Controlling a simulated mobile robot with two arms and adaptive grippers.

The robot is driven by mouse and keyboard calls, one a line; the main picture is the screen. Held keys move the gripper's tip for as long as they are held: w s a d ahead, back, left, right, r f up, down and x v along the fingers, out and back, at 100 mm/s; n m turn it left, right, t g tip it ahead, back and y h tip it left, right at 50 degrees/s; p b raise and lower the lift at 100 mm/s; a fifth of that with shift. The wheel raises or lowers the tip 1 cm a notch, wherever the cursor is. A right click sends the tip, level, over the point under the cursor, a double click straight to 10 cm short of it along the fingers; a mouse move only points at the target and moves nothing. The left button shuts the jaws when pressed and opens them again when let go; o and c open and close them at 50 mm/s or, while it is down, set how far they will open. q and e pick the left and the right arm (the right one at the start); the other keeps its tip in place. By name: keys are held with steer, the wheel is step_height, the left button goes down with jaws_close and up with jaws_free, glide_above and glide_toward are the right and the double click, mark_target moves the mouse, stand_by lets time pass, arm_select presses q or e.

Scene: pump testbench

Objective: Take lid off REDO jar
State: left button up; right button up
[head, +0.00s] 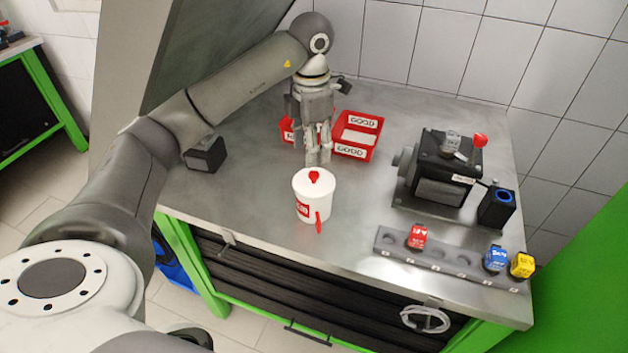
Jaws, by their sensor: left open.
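The REDO jar (312,204) is a white cylinder standing upright on the metal bench, with a red label on its side and a red bar hanging at its front right. Its white lid (307,180) with a red knob is on top of it. My left gripper (318,158) points down behind the jar, close to the lid's far edge in the picture. It is open and holds nothing. Whether it touches the jar cannot be told. My right gripper is not in view.
A red GOOD tray (371,154) stands behind the jar; another red tray (286,130) is partly hidden by my gripper. A black pump unit (440,175) stands right. A grey rack (450,259) holds red, blue and yellow blocks. A dark block (205,155) sits left.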

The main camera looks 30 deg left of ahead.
mark_target(314, 174)
arm_select(q)
step_height(314, 174, down, 2)
steer(key=shift+f, duration=0.2)
steer(key=shift+d+f+p, duration=0.1)
steer(key=shift+f+p, duration=0.45)
steer(key=shift+p, duration=0.2)
step_height(314, 174, down, 3)
steer(key=shift+w+d+f+p, duration=0.1)
steer(key=shift+d+f+p, duration=0.05)
steer(key=shift+p, duration=0.55)
steer(key=shift+f, duration=0.4)
steer(key=c, duration=0.9)
